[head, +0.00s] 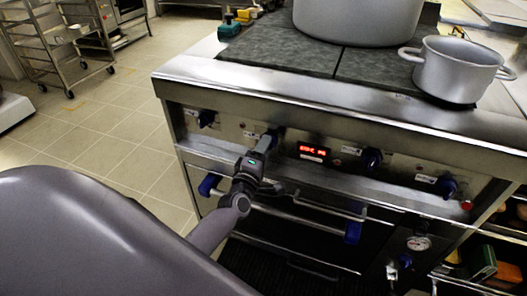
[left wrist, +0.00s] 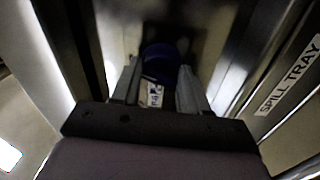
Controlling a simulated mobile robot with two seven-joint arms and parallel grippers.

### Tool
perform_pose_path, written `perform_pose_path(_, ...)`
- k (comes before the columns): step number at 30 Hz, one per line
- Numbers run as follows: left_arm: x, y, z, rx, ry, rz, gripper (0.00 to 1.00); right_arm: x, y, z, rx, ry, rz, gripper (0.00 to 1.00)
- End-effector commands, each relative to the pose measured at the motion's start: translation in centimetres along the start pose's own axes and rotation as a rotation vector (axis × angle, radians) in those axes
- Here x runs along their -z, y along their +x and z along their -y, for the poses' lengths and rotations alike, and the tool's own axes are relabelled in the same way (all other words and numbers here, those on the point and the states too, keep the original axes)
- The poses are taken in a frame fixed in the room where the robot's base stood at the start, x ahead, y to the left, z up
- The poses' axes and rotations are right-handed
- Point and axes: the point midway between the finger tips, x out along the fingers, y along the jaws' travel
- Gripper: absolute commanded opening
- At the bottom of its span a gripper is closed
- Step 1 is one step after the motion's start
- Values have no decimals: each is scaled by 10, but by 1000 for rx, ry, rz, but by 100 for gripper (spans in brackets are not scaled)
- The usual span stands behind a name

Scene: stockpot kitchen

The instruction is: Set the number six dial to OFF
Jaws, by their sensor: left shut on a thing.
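A small white label shows on the dial, too blurred to read. My right gripper is not in view.
A large pot (head: 358,18) and a smaller two-handled pot (head: 455,70) stand on the stove top. A lit red display (head: 313,152) is on the panel. A handle bar (head: 300,217) runs below the dials, close to my left gripper. A rack (head: 62,45) stands far left on open floor.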

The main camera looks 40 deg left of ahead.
Motion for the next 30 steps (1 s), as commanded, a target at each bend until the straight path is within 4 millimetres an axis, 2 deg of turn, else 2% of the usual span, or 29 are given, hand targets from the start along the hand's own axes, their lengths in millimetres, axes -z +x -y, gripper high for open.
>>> perform_pose_path(12,0,-1,3,7,-250,-21,14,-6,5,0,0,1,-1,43)
perform_pose_path(30,0,-1,3,9,-316,-24,14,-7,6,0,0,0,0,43)
